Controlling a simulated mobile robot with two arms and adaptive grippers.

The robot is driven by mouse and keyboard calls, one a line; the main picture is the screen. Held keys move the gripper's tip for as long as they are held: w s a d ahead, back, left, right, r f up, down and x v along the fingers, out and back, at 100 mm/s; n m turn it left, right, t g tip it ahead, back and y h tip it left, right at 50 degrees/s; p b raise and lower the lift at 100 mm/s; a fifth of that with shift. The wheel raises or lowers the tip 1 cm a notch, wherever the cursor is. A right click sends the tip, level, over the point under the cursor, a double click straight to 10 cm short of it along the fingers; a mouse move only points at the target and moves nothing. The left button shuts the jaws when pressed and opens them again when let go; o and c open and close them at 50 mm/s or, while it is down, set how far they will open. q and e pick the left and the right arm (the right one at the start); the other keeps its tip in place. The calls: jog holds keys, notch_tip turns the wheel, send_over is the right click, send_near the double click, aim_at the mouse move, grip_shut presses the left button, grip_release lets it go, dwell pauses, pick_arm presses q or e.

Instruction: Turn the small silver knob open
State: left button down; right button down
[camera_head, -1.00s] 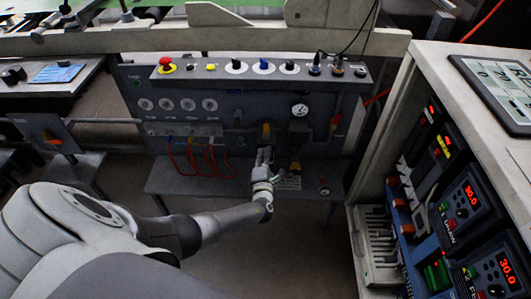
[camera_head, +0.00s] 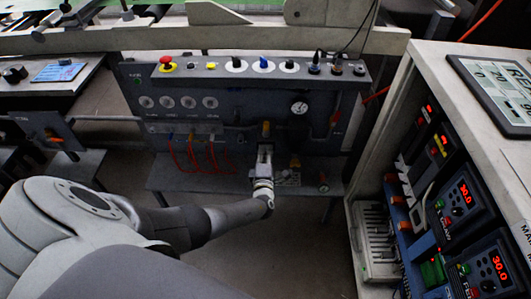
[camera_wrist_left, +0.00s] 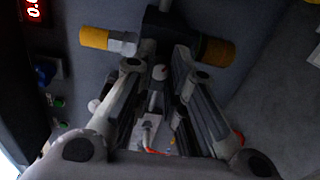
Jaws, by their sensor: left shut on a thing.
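My left gripper (camera_head: 264,150) reaches the front of the dark grey panel (camera_head: 230,95), just below a yellow fitting (camera_head: 266,129). In the left wrist view its fingers (camera_wrist_left: 157,75) stand either side of a small silver knob (camera_wrist_left: 158,73) and are shut on it; the contact itself is hard to see. Behind the fingertips is a dark valve body (camera_wrist_left: 158,28) with a yellow end and silver collar (camera_wrist_left: 122,42) on the left and a yellow-brown end (camera_wrist_left: 216,51) on the right. In the head view the gripper hides the knob. My right gripper is not in view.
A pressure gauge (camera_head: 299,108) sits right of the gripper. Red hoses (camera_head: 192,155) hang to its left. A row of buttons and knobs, with a red button (camera_head: 166,61), runs above. A cabinet with red displays (camera_head: 461,197) stands at the right.

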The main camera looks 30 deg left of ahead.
pick_arm(q)
jog(key=c, duration=1.4)
grip_release()
jog(key=v, duration=1.2)
